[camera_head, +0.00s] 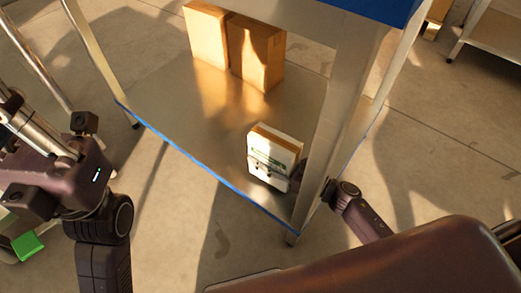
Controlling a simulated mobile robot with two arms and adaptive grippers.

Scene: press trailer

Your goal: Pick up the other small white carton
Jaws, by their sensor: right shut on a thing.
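A small white carton (279,142) with a tan strip along its top and green and dark marks on its front is at the near right part of the table's lower metal shelf (172,98). My right gripper (294,176) reaches in from the right, past the table leg, and is shut on the carton. The leg hides part of this gripper, and its fingertips are hard to make out. I cannot tell whether the carton still touches the shelf. My left arm (60,178) is at the left, away from the carton; its fingers cannot be made out clearly.
Two brown cardboard boxes (207,37) (257,54) stand at the back of the lower shelf. A metal leg (335,125) rises close to the right of the carton. The shelf has a blue front edge (190,162). The left half of the shelf is clear.

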